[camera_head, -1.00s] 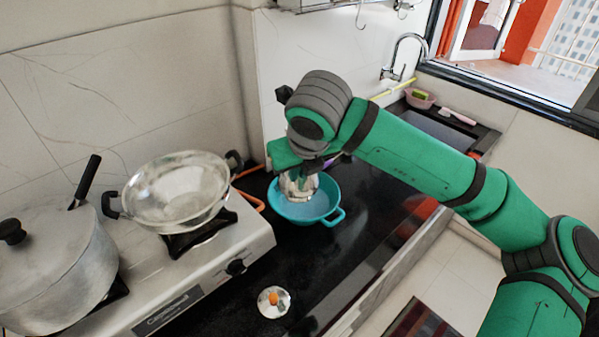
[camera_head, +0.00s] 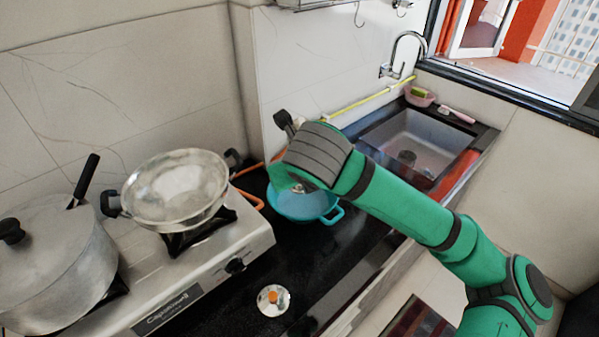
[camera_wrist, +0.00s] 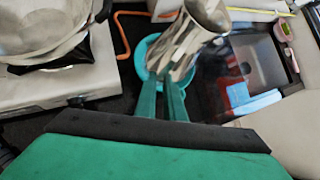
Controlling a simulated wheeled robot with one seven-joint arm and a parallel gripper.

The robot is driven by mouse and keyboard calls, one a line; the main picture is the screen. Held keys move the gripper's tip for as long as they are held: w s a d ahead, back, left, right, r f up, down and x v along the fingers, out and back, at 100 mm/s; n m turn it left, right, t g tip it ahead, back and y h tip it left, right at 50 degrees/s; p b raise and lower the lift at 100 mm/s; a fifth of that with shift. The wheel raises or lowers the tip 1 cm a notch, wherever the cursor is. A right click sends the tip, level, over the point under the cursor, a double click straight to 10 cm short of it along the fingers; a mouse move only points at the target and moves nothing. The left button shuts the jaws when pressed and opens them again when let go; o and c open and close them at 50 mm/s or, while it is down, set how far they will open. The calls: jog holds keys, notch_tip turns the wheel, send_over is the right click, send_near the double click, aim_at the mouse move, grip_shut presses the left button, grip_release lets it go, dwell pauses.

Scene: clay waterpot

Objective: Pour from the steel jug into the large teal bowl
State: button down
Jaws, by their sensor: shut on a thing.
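The large teal bowl (camera_head: 308,213) stands on the black counter right of the stove, partly hidden by my wrist. Its rim (camera_wrist: 142,55) also shows in the wrist view, behind my fingers. The shiny steel jug (camera_wrist: 188,40) slants across the wrist view, overlapping the bowl's upper right side. My gripper (camera_wrist: 162,88) is shut on the jug, at its near side. In the head view my wrist hides my fingers and nearly all of the jug. I cannot see any liquid or anything coming out of the jug.
A steel wok (camera_head: 176,190) sits on the stove (camera_head: 215,265), left of the bowl. A large lidded pot (camera_head: 50,265) stands further left. A small lid with an orange knob (camera_head: 273,300) lies on the front counter. The sink (camera_head: 420,140) is to the right.

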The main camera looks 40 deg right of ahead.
dwell(0.3)
jog(key=shift+t+h, duration=0.4)
notch_tip(320, 180, up, 5)
jog(key=shift+r, duration=0.1)
dwell(0.6)
